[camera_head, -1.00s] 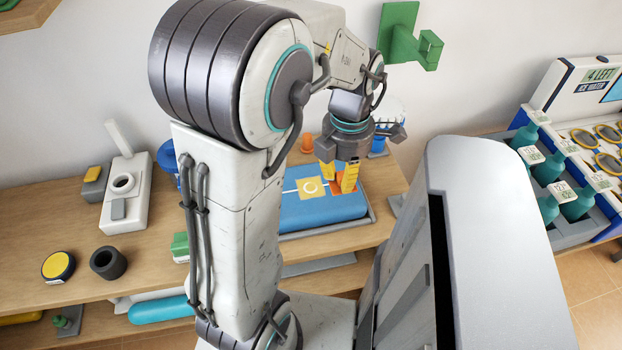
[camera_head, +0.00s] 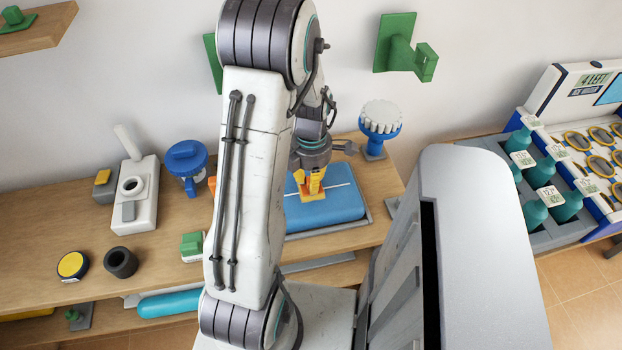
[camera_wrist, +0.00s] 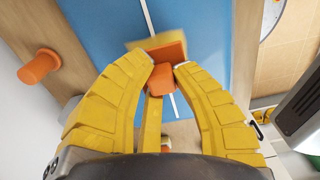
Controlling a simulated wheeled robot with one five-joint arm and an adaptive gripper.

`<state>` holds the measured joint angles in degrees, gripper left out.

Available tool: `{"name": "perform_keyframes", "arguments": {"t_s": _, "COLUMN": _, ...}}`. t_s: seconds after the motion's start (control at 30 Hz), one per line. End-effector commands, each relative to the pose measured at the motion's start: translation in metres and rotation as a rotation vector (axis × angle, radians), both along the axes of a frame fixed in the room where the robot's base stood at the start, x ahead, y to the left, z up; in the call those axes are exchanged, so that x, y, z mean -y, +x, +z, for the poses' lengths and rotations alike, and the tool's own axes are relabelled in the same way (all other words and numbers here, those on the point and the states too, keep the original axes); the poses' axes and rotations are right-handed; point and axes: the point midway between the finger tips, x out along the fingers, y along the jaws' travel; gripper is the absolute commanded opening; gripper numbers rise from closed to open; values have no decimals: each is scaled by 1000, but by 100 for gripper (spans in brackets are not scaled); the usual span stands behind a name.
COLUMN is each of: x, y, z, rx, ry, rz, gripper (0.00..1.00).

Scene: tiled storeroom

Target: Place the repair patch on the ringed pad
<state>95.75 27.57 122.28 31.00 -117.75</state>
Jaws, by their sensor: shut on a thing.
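The repair patch is an orange square (camera_wrist: 168,52) with an orange grip block. My gripper (camera_wrist: 164,66) is shut on that block, with a yellow finger on each side. The ringed pad (camera_wrist: 137,43) is a yellow square on the blue cushion (camera_head: 345,205). In the wrist view the patch covers much of the pad, leaving a yellow strip at its top and left. The ring is hidden. In the head view my gripper (camera_head: 311,184) is pointing down over the pad. I cannot tell whether the patch touches the pad.
A grey tray edge (camera_head: 335,230) frames the cushion. A blue stand with a white ridged top (camera_head: 380,118) is behind it at right. An orange peg (camera_wrist: 40,66) stands to the left. A green and white block (camera_head: 192,246) and a black cup (camera_head: 121,262) lie farther left.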

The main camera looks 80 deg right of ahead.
Motion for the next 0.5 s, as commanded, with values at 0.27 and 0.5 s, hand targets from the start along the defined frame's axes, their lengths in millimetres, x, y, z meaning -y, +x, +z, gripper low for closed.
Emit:
{"name": "perform_keyframes", "arguments": {"t_s": 0.27, "x": 0, "y": 0, "z": -14, "rx": 0, "ry": 0, "rz": 0, "gripper": 2}}
{"name": "perform_keyframes", "arguments": {"t_s": 0.5, "x": 0, "y": 0, "z": -15, "rx": -1, "ry": -1, "rz": 0, "gripper": 2}}
